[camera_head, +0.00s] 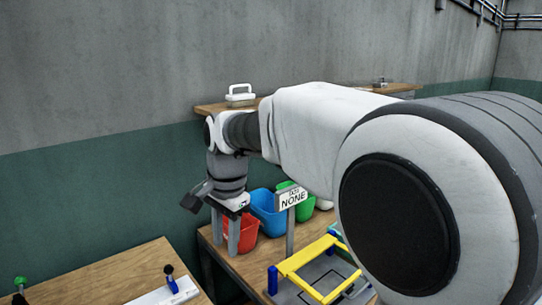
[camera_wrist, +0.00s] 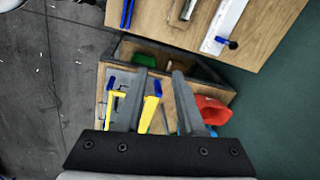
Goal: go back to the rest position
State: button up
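My gripper (camera_head: 226,238) hangs fingers-down at the left end of my outstretched arm, in front of the red bin (camera_head: 248,232) as seen from the head. Its two fingers also show in the wrist view (camera_wrist: 161,78). They stand apart with nothing held between them. Under and around them in the wrist view are the bench with the yellow-and-blue frame (camera_wrist: 152,108) and the red bin (camera_wrist: 212,110). My arm hides part of the bench in the head view.
A blue bin (camera_head: 268,212), a green bin (camera_head: 304,208) and a sign reading NONE (camera_head: 291,197) stand on the bench. A second wooden table (camera_head: 105,280) with a white blue-handled device (camera_head: 170,292) lies at the lower left. A wall shelf (camera_head: 212,108) holds a white object (camera_head: 240,95).

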jog(key=s+d+r+n+t, duration=0.1)
jog(key=s+d+r+n, duration=0.1)
jog(key=s+d, duration=0.35)
jog(key=s+d+r+n+t, duration=0.1)
jog(key=s+d+r, duration=0.1)
jog(key=d, duration=0.6)
jog(key=s+d+f+n+t+h, duration=0.1)
jog(key=s+d+f+n, duration=0.3)
jog(key=s+d, duration=0.6)
jog(key=shift+s+t, duration=0.7)
jog(key=shift+s, duration=0.1)
jog(key=shift+f, duration=0.1)
